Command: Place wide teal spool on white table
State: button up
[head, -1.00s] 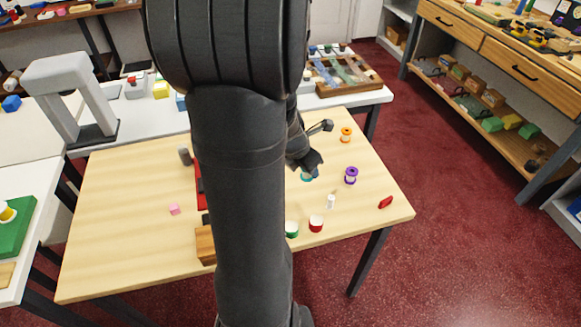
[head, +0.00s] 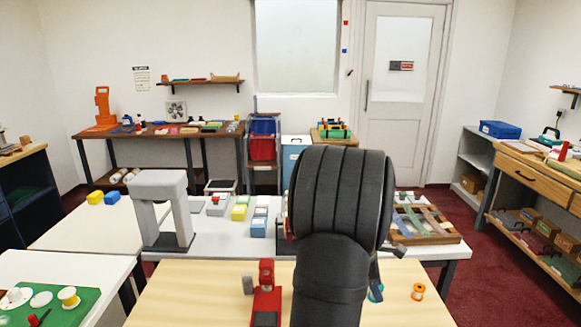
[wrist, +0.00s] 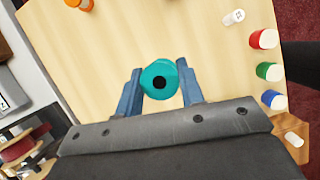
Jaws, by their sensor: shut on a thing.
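The wide teal spool (wrist: 158,78) sits between the two blue fingers of my gripper (wrist: 160,88) in the wrist view, its dark centre hole facing the camera. My gripper is shut on it. In the head view, a sliver of the teal spool (head: 376,292) shows at the right of my arm, over the wooden table; my arm hides the fingers there. The white table (head: 215,243) stands behind the wooden table.
On the white table are a grey arch (head: 160,186), yellow box (head: 240,209), blue-grey boxes (head: 259,222) and a wooden strip tray (head: 425,224). A red device (head: 266,300) and orange spool (head: 417,291) stand on the wooden table. Bare white surface shows right of the arch.

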jog(key=w+a+r+m+g+y, duration=0.2)
jog(key=w+a+m+g+y, duration=0.25)
jog(key=w+a+m, duration=1.35)
jog(key=s+d+m+y, duration=0.1)
jog(key=s+d+m, duration=0.1)
jog(key=s+d, duration=0.3)
jog(key=s+d+f+m+t+y, duration=0.1)
jog(key=s+d+m, duration=0.2)
jog(key=s+d, duration=0.3)
jog(key=s+d+f+m+t+y, duration=0.1)
jog(key=s+d+m, duration=0.1)
jog(key=s+d, duration=0.4)
jog(key=shift+s+d+f+m+t+y, duration=0.1)
jog(key=shift+s+m+t+y, duration=0.05)
jog(key=shift+s, duration=0.4)
jog(key=shift+s+d+f+m+t+y, duration=0.1)
jog(key=shift+s+m, duration=0.05)
jog(key=shift+s, duration=0.35)
jog(key=s+f+m, duration=0.2)
jog(key=s+m, duration=0.1)
jog(key=s, duration=0.4)
jog(key=shift+t+y, duration=0.3)
jog(key=shift+t, duration=0.1)
jog(key=w+a+f, duration=0.2)
jog(key=w, duration=0.1)
jog(key=w+a+f, duration=0.4)
jog(key=w+a, duration=0.1)
jog(key=shift+w+f, duration=0.15)
jog(key=shift+w, duration=0.15)
jog(key=shift+f, duration=2)
